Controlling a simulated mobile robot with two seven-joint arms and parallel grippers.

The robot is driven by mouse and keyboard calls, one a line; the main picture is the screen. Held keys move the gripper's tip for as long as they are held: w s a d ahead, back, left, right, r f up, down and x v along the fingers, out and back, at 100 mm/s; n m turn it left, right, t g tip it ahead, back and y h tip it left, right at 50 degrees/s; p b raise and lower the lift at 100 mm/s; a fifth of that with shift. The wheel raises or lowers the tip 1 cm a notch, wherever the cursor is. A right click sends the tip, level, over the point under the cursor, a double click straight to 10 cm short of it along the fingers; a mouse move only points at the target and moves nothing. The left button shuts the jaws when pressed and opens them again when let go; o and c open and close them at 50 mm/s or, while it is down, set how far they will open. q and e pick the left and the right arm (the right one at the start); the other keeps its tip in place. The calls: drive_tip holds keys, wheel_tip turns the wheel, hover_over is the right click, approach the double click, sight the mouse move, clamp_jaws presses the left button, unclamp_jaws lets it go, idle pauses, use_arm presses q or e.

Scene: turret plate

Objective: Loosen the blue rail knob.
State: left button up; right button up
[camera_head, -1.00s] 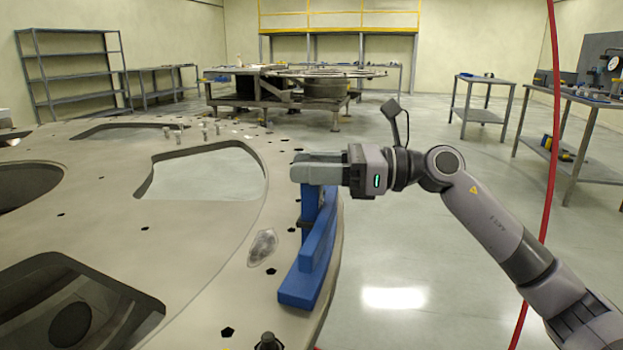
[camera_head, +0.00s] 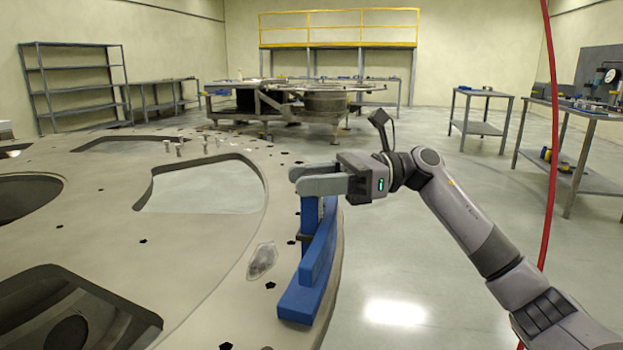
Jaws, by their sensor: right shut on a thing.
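The blue rail (camera_head: 318,262) is a long bar fixed along the right rim of the turret plate (camera_head: 205,235). My left gripper is not in view.
A clear crumpled bag (camera_head: 262,261) lies on the plate beside the rail. Several small metal pegs (camera_head: 180,150) stand toward the far side. The plate has large cutouts. A red cable (camera_head: 553,150) hangs at the right. Open floor lies right of the plate.

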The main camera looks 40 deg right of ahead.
drive_tip(key=o, duration=0.9)
drive_tip(key=shift+o, duration=0.2)
drive_tip(key=shift+d, duration=0.15)
use_arm(q)
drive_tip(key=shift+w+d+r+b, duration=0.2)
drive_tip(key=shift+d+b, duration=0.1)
drive_tip(key=shift+b, duration=0.05)
use_arm(e)
drive_tip(key=v, duration=0.7)
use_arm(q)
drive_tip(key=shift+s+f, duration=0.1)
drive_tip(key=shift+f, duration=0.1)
